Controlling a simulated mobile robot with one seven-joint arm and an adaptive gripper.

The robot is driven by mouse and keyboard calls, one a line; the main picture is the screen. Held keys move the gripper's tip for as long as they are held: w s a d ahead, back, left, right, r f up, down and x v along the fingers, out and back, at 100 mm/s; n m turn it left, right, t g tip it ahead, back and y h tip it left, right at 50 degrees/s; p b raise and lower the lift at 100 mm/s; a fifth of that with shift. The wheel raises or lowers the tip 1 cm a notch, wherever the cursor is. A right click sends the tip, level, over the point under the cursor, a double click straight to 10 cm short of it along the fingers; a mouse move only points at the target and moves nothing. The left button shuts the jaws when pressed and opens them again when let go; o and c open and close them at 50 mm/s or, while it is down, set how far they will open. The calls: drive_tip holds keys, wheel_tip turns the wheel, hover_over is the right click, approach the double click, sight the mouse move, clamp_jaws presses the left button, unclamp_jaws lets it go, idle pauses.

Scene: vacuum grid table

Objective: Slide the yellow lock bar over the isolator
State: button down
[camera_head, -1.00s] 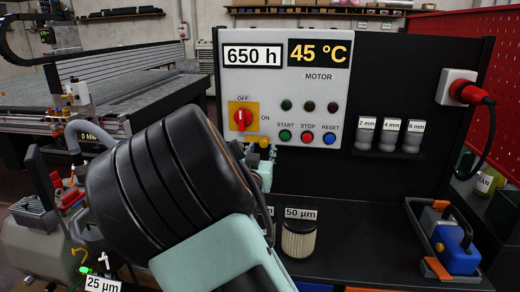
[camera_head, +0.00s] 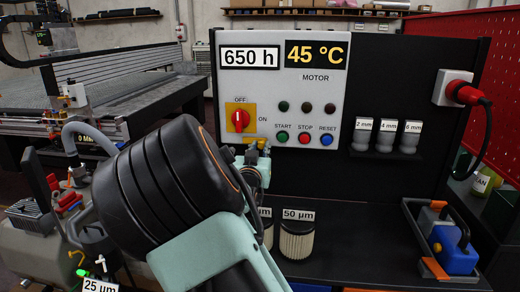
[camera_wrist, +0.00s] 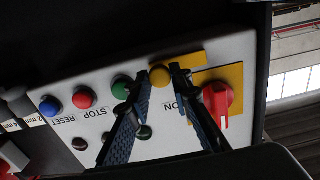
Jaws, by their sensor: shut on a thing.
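The yellow lock bar (camera_wrist: 188,62) shows in the wrist view as a flat strip along the panel, with a round yellow knob at its end. My gripper (camera_wrist: 158,80) has its two fingertips on either side of that knob and is shut on it. The isolator (camera_head: 240,119) is a red rotary switch on a yellow plate, its handle upright toward OFF. It also shows in the wrist view (camera_wrist: 219,99), to the right of my fingers. In the head view my gripper (camera_head: 259,158) is at the panel's lower edge, below and right of the isolator; my arm hides part of it.
START, STOP and RESET buttons (camera_head: 305,138) sit right of my gripper. Nozzle holders (camera_head: 385,140) and a red plug (camera_head: 464,92) are further right.

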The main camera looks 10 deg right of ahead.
sight(249, 141)
drive_tip(key=a, duration=0.1)
drive_tip(key=w+a+p, duration=0.1)
drive_tip(key=a, duration=0.1)
drive_tip(key=shift+a+r, duration=0.1)
drive_tip(key=shift+a, duration=0.15)
drive_tip(key=shift+w+a, duration=0.15)
drive_tip(key=shift+a, duration=0.2)
drive_tip(key=c, duration=1.7)
unclamp_jaws()
